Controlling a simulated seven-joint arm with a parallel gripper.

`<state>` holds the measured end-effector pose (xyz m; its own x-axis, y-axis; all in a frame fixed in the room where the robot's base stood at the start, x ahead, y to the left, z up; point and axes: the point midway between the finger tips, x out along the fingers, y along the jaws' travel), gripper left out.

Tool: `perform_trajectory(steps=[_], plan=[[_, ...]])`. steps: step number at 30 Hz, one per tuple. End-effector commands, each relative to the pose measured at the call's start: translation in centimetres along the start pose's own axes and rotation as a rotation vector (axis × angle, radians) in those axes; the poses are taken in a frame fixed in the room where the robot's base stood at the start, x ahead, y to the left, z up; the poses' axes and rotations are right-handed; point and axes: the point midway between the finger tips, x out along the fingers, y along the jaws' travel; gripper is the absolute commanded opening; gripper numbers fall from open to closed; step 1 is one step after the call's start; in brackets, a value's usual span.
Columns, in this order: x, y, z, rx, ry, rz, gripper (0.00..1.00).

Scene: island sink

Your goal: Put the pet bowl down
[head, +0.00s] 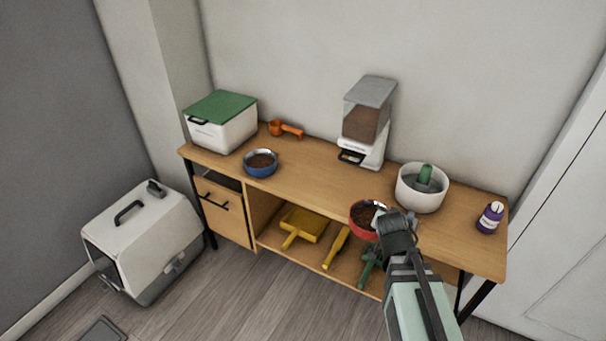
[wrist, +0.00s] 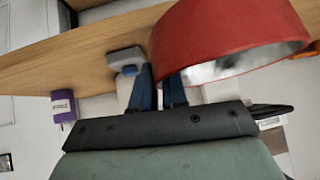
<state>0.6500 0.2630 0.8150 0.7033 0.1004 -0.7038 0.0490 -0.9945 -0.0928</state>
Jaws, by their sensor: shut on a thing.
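The bowl looks roughly level. I cannot tell whether its base touches the desktop. A blue bowl (head: 261,168) with kibble stands on the left part of the desktop.
A white bin with a green lid (head: 222,118), an orange scoop (head: 285,129), a food dispenser (head: 365,125), a white round container (head: 409,196) and a purple bottle (head: 489,220) stand on the desktop. The middle front is clear. A pet carrier (head: 140,240) is on the floor.

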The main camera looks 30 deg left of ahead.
Motion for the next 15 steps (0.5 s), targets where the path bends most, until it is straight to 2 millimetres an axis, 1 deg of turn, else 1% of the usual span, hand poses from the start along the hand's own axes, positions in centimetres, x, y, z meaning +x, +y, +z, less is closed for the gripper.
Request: perform_trajectory(steps=[5, 8, 15], plan=[[-1.6, 2.2, -2.3, 0.039, 0.008, 0.037, 0.00], [-2.7, 3.9, -4.1, 0.064, 0.012, 0.062, 0.00], [-5.5, 8.5, -8.9, 0.126, 0.021, 0.123, 0.00]])
